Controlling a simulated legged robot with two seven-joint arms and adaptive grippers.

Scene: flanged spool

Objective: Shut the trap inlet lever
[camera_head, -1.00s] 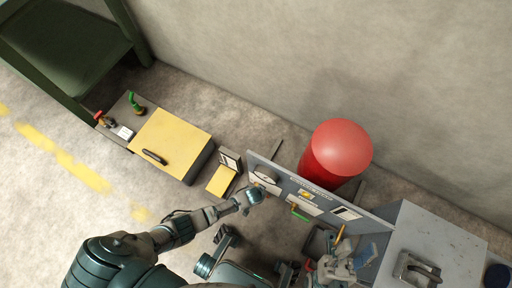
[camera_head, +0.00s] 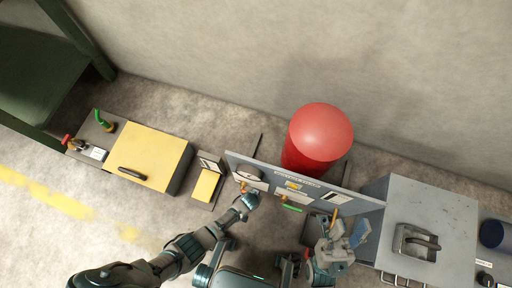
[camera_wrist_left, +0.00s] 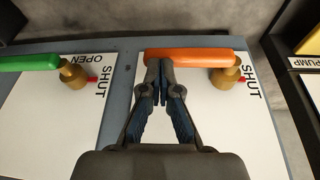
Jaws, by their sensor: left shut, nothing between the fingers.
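A grey upright panel (camera_head: 360,198) carries several valve levers on white plates. In the left wrist view, an orange lever (camera_wrist_left: 205,55) lies across its plate, its brass body (camera_wrist_left: 225,77) beside a "SHUT" mark. My left gripper (camera_wrist_left: 164,68) is shut and empty, its tips overlapping the orange handle's lower edge near its left end; contact cannot be told. A green lever (camera_wrist_left: 28,63) is to the left, with "OPEN" and "SHUT" marks. No trap inlet name is legible. In the head view, my left gripper (camera_head: 250,200) is near the panel's left end. My right gripper (camera_head: 342,240) is open near another orange lever (camera_head: 334,214).
A red cylinder (camera_head: 318,138) stands behind the panel. A grey cabinet (camera_head: 440,205) with a handle is at right. A yellow-topped box (camera_head: 150,155) and a small yellow item (camera_head: 205,186) are at left. Open floor lies at lower left.

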